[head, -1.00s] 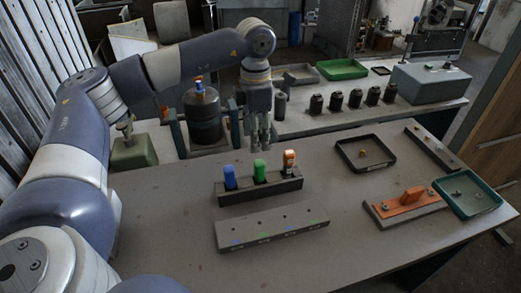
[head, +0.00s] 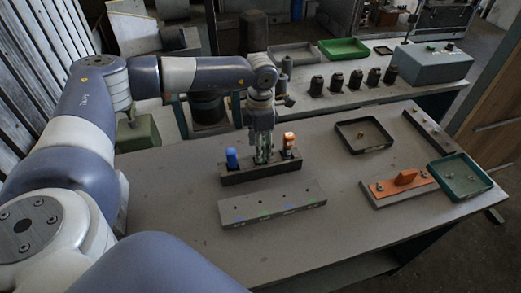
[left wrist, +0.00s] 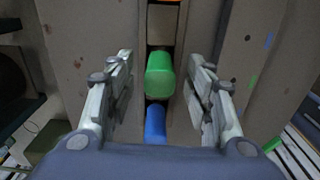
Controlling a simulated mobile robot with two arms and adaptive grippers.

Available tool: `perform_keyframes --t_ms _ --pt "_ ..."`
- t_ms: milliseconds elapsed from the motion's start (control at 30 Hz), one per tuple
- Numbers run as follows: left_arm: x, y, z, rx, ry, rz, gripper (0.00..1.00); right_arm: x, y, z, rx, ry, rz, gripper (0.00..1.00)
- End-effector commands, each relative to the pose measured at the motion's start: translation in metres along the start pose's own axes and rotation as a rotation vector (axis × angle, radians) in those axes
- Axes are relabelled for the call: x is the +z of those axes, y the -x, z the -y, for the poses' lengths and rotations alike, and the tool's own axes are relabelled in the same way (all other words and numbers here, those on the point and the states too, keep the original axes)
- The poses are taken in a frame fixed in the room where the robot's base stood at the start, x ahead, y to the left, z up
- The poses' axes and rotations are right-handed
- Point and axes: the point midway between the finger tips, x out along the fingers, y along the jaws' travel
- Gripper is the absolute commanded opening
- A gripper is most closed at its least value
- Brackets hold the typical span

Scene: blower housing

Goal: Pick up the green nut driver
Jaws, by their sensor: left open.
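The green nut driver (left wrist: 160,75) stands in the middle slot of a dark rack (head: 237,175). In the left wrist view its green handle top lies between the two fingers of my left gripper (left wrist: 160,90), with a gap on each side. My left gripper (head: 263,155) is open and points down over the rack in the head view, where its fingers mostly hide the green handle. A blue-handled driver (head: 231,158) stands in the slot to the left, and an orange-handled one (head: 288,141) in the slot to the right. My right gripper is not in view.
A grey block with holes and coloured marks (head: 272,203) lies in front of the rack. A dark tray (head: 364,135), an orange part on a plate (head: 405,183) and a teal tray (head: 461,175) are to the right. The table's front left is clear.

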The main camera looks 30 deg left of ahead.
Motion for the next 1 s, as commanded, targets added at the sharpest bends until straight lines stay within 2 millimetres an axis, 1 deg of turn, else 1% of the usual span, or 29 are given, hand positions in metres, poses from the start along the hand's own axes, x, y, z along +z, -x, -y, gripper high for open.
perform_keyframes --t_ms 233,267,300,367,400,467,733,833,933,1000 --pt "0.001 -0.003 0.000 0.001 0.000 0.002 0.48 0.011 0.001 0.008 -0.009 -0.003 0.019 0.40" --pt "0.001 -0.003 0.000 0.001 0.000 0.002 0.46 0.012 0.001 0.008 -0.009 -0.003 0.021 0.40" --pt "0.001 -0.003 0.000 0.000 0.000 0.002 0.37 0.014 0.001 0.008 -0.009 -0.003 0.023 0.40" --pt "0.001 -0.003 0.000 0.000 0.000 0.002 0.23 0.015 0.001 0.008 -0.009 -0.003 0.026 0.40" --pt "0.001 -0.003 0.000 0.000 0.000 0.002 0.14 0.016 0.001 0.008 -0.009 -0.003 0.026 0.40" --pt "0.001 -0.003 0.000 0.000 0.000 0.002 0.01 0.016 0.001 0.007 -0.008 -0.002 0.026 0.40" --pt "0.001 -0.002 0.000 0.000 0.000 0.002 0.00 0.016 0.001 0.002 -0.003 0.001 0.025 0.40" --pt "0.001 0.001 -0.001 0.001 0.000 0.003 0.00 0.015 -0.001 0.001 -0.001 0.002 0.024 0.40" --pt "0.001 0.013 -0.001 0.001 0.000 0.005 0.00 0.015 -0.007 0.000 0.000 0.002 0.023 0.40" --pt "0.001 0.025 -0.001 0.003 0.000 0.006 0.00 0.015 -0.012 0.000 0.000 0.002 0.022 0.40"
